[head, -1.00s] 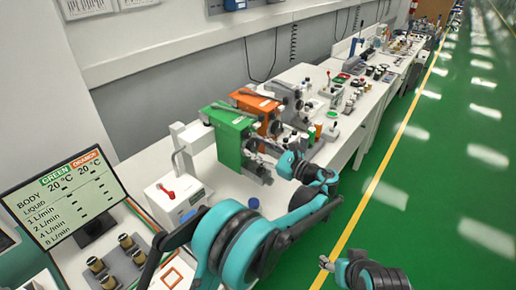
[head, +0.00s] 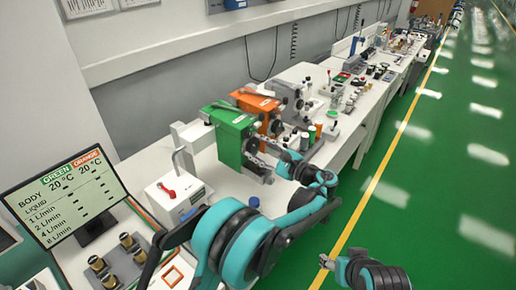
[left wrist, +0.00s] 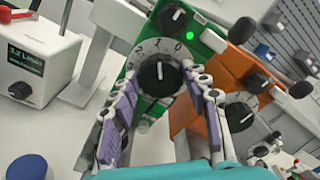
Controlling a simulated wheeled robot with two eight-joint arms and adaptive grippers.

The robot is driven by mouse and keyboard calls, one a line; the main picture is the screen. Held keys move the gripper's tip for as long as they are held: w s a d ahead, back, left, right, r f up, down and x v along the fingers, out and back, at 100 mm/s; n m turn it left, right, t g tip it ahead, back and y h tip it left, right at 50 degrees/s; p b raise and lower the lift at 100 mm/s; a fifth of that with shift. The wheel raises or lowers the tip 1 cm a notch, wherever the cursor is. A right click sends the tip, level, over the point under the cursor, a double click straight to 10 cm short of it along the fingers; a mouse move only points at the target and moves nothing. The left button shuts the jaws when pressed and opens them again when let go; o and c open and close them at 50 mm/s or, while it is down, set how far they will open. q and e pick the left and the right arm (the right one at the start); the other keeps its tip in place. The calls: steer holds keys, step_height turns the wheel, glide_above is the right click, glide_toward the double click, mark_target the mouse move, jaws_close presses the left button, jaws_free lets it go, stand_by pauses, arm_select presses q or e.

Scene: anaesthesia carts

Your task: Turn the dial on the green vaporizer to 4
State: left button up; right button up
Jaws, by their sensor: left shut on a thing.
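The green vaporizer (head: 232,137) stands on the bench, and its green front also shows in the left wrist view (left wrist: 207,42). Its lower dial (left wrist: 158,78) has a black knob with a white pointer line on a pale numbered ring. The pointer is upward, near the 1, with the 0 to its right; the exact reading is hard to tell. My left gripper (left wrist: 163,102) has its fingers on both sides of this dial and is shut on it. In the head view the left gripper (head: 264,160) partly hides the dial. My right gripper (head: 325,262) is over the floor, its fingers too small to read.
An orange vaporizer (head: 257,104) with its own dial (left wrist: 240,112) stands close to the right. A white device with a red lever (head: 178,198) and a blue cap (head: 254,202) are nearer. A screen (head: 68,197) stands at left. The green floor at right is clear.

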arm_select(q)
steer(key=o, duration=1.2)
steer(key=shift+c, duration=0.2)
steer(key=v, duration=1.2)
steer(key=shift+a, duration=0.1)
